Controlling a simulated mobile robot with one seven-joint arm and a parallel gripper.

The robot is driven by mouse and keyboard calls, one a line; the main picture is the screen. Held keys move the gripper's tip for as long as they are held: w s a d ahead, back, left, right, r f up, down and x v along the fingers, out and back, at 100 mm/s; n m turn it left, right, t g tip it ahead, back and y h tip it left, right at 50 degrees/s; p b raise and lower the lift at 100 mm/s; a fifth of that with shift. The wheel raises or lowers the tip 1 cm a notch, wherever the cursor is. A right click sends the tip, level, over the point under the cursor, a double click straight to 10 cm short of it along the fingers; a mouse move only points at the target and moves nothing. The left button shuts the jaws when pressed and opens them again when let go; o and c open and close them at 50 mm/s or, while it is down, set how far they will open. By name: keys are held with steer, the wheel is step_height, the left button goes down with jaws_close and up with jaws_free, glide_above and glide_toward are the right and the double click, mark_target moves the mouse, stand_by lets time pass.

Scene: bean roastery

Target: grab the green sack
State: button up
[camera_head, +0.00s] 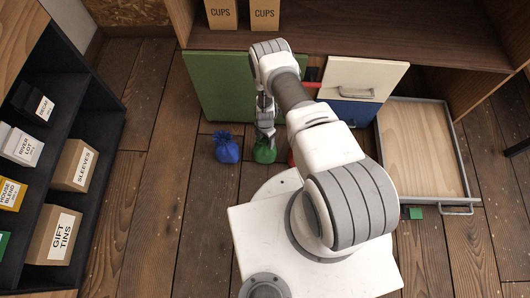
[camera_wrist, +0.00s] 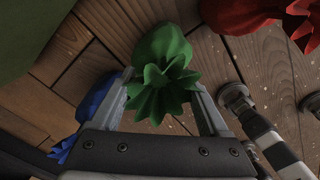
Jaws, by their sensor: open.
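The green sack (camera_head: 264,153) stands on the wooden floor in front of the cabinet. In the wrist view its gathered top (camera_wrist: 160,88) lies between the two fingers, with its rounded body beyond. My gripper (camera_head: 265,133) points down over the sack, and its fingers stand apart on either side of it in the wrist view (camera_wrist: 168,100). Gaps show beside the sack's neck, though whether a finger touches it is hard to tell. In the head view my gripper hides part of the sack.
A blue sack (camera_head: 227,149) stands just left of the green one. A red sack (camera_wrist: 245,14) lies close on the other side, mostly hidden by my arm in the head view. A green cabinet panel (camera_head: 215,88) is behind. An open drawer (camera_head: 420,150) is at the right.

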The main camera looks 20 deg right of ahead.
jaws_close()
steer(key=shift+r, duration=0.1)
stand_by(1.2)
